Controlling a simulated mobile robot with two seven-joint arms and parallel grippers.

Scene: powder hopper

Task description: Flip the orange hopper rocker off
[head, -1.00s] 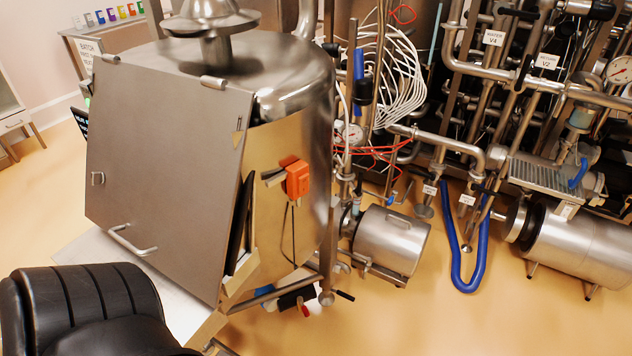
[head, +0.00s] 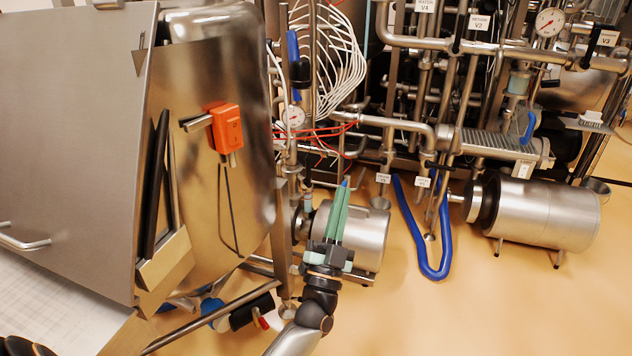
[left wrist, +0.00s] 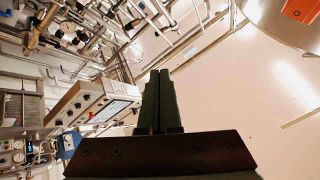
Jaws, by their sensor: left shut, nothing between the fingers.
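The orange hopper rocker (head: 227,127) is a small orange box on the side of the steel hopper (head: 240,60), with a metal stub beneath it and a metal bar at its left. Its on or off position cannot be read. In the left wrist view a piece of the orange box (left wrist: 302,10) shows at the top right corner. My left gripper (head: 343,185) has green fingers pointing up, closed together and empty. In the head view it is right of and below the rocker, apart from it. My right gripper is not in view.
A large steel panel (head: 70,130) with a handle covers the hopper's left side. Steel pipes, white cables and a steel motor (head: 365,235) stand behind my left gripper. A blue hose (head: 432,272) hangs at the right. The floor at the lower right is clear.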

